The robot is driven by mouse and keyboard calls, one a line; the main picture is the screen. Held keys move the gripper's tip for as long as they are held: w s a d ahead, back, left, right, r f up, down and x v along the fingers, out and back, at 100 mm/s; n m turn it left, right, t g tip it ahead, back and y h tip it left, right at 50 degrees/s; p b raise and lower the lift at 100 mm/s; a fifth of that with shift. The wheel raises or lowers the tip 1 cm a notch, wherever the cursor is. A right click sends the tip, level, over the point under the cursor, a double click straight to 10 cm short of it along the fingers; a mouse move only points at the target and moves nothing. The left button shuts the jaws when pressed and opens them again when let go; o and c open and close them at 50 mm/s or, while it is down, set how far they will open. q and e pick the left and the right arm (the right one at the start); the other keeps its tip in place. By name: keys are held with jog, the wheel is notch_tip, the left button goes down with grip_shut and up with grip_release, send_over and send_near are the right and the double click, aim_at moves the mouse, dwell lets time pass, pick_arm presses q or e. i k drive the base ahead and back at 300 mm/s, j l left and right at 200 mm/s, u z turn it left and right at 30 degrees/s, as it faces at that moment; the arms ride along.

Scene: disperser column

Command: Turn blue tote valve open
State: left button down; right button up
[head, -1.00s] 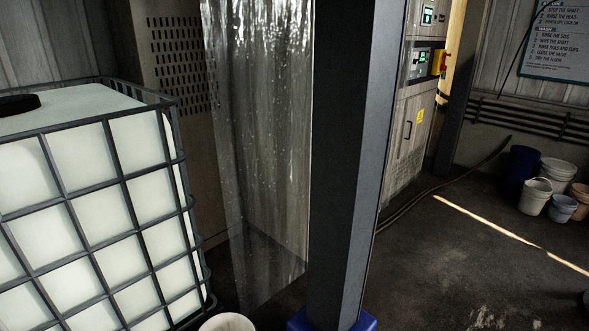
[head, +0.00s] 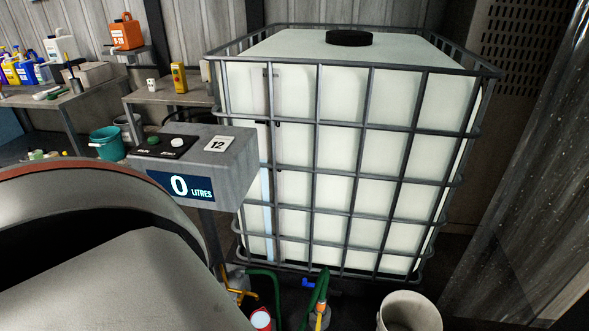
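The white tote (head: 340,150) stands in its grey cage at the middle of the head view, with a black cap on top. A small blue handle (head: 308,283) shows under the tote's front edge, beside a green hose (head: 321,288). It looks like the blue tote valve, but it is too small to tell how far it is turned. Neither of my grippers is in view.
A grey meter box (head: 195,160) reading 0 litres stands left of the tote. A brass fitting (head: 236,284) and a white bucket (head: 408,312) are low in front. A large grey curved shape fills the lower left. Benches stand behind.

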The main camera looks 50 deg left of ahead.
aim_at(304, 283)
jog(key=u, duration=1.3)
jog(key=i+j+z, duration=0.6)
